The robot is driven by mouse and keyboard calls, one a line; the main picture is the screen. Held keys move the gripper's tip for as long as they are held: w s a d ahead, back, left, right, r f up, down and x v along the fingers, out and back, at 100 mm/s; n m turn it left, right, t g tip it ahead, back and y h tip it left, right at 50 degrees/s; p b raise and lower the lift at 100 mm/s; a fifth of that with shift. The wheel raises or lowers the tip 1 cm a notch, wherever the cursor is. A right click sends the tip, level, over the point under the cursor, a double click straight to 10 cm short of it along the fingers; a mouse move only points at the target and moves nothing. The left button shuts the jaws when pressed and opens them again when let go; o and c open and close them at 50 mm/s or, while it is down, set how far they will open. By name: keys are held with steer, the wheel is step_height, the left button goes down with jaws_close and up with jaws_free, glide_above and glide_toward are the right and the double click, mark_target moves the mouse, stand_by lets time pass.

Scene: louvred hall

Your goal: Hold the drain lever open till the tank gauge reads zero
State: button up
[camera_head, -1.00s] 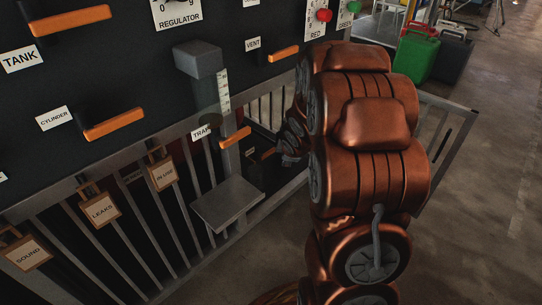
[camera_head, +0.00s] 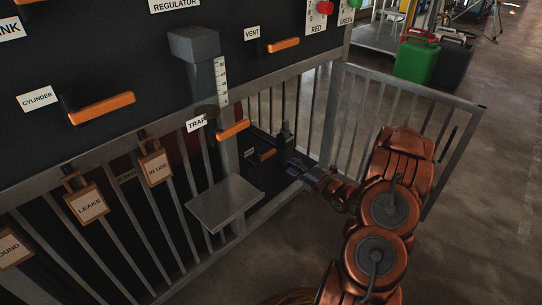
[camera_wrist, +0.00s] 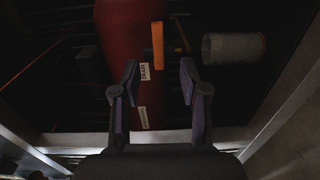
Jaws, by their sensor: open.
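The drain lever (camera_wrist: 157,45) is an orange handle upright in the wrist view, beside a small DRAIN label (camera_wrist: 145,72). In the head view a small orange lever (camera_head: 267,155), probably the same one, sits low behind the railing. My gripper (camera_wrist: 158,82) is open and empty, its fingers either side of the view's middle. The lever lies ahead of the fingertips, apart from them. In the head view my gripper (camera_head: 288,158) is at the railing opening, right of that lever. A white graduated scale (camera_head: 221,80) hangs under a grey box; its reading is too small to tell.
A grey railing (camera_head: 330,110) and its open gate (camera_head: 405,85) flank my arm. A grey shelf (camera_head: 222,203) juts out left of my gripper. Other orange levers, such as the trap lever (camera_head: 233,130), are nearby. A red cylinder (camera_wrist: 125,35) and pale cylinder (camera_wrist: 233,48) stand behind.

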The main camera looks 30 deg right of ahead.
mark_target(272, 154)
steer(key=shift+p+x, duration=0.6)
steer(key=shift+x, duration=4.25)
steer(key=shift+r, duration=0.1)
jaws_close()
